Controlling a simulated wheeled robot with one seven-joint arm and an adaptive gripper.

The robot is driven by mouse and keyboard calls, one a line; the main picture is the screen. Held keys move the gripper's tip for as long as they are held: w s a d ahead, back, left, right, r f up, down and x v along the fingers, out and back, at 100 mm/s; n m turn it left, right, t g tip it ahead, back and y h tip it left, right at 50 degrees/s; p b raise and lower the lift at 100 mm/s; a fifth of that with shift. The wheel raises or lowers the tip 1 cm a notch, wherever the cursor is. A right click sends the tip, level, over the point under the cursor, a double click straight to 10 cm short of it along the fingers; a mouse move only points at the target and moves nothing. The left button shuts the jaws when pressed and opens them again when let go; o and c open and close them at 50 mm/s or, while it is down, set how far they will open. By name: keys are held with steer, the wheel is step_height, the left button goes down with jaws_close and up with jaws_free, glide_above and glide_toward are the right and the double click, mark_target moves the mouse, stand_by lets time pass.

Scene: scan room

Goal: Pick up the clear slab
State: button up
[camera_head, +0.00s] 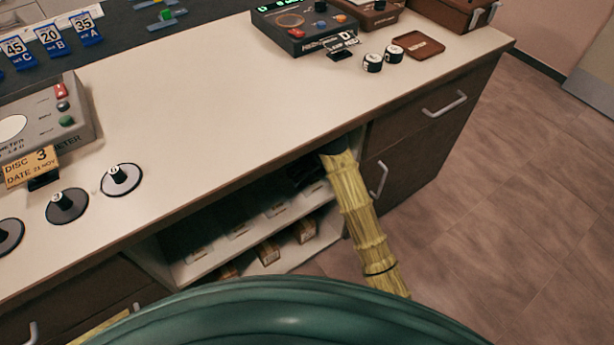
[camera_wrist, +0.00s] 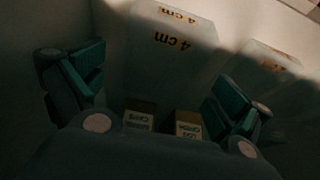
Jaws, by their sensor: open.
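A pale, see-through slab (camera_wrist: 172,62) marked "4 cm" stands in the dim shelf space, in the upper middle of the wrist view. A second pale slab (camera_wrist: 268,78) with a similar mark stands to its right, partly in shadow. My gripper (camera_wrist: 157,90) is open, one finger at left and one at right, with the first slab beyond and between them and nothing held. In the head view my gripper (camera_head: 304,176) is a dark shape inside the open shelf, mostly hidden under the counter, and the slabs cannot be made out clearly there.
Two small labelled boxes (camera_wrist: 139,115) (camera_wrist: 188,122) stand low between the fingers. The open shelf unit (camera_head: 205,270) has a counter (camera_head: 230,95) above and drawers (camera_head: 430,110) to its right. Several boxes sit on its lower level. Floor at right is clear.

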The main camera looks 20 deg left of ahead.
steer(key=shift+x, duration=0.85)
steer(key=shift+w+a+f+b, duration=0.2)
steer(key=shift+f+b, duration=0.1)
steer(key=shift+f, duration=0.3)
steer(key=shift+s, duration=0.1)
steer(key=c, duration=1.5)
steer(key=shift+o, duration=0.2)
steer(key=shift+r, duration=0.1)
